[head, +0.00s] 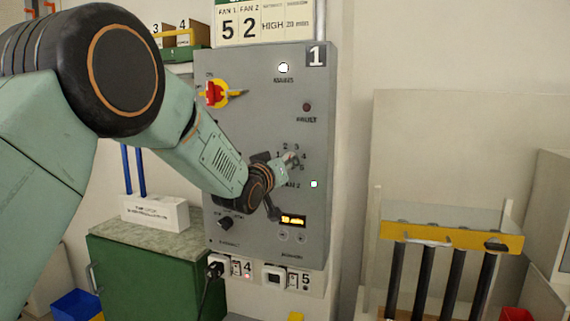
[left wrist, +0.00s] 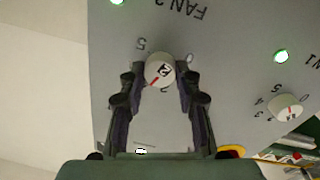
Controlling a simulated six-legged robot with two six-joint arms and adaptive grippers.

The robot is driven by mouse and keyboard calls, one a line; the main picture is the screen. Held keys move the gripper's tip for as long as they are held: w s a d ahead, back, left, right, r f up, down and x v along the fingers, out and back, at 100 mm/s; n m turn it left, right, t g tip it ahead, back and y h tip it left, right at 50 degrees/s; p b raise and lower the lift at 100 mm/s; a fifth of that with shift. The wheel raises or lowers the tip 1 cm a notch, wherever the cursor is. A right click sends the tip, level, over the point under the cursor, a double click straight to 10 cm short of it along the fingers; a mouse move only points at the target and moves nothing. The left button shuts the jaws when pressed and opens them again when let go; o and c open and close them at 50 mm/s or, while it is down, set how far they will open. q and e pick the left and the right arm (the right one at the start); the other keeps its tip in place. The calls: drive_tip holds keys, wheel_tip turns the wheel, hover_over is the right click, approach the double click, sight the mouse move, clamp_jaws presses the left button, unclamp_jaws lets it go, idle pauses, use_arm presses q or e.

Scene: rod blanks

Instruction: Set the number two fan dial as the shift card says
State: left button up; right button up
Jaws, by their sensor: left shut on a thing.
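The grey control panel (head: 320,110) bears a fan 2 dial, a pale round knob marked 2 (left wrist: 160,70). My left gripper (head: 285,165) is shut around this dial, one finger on each side, as the left wrist view also shows (left wrist: 160,78). The dial's red line points to the lower left in that view. The 5 and 0 show beside it; the fingers hide other numbers, so I cannot tell its setting. The shift card (head: 262,22) reads fan 1 5, fan 2 2, HIGH, 20 min. My right gripper is out of view.
The fan 1 dial (left wrist: 287,107) is near the right of the left wrist view. The panel has a red and yellow main switch (head: 217,94), a lit display (head: 293,220) and a lower black knob (head: 226,222). A rod rack (head: 440,235) stands right.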

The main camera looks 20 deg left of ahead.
use_arm(q)
drive_tip(key=shift+d+n+t+p, duration=0.15)
drive_tip(key=shift+n+p, duration=0.4)
drive_tip(key=shift+n, duration=1.8)
drive_tip(key=shift+n+t+p, duration=0.15)
drive_tip(key=shift+n+p, duration=0.4)
drive_tip(key=shift+n, duration=1.8)
drive_tip(key=o, duration=1.2)
drive_tip(key=shift+w+d+f, duration=0.1)
drive_tip(key=shift+w, duration=0.05)
drive_tip(key=shift+c, duration=0.2)
drive_tip(key=shift+s, duration=0.2)
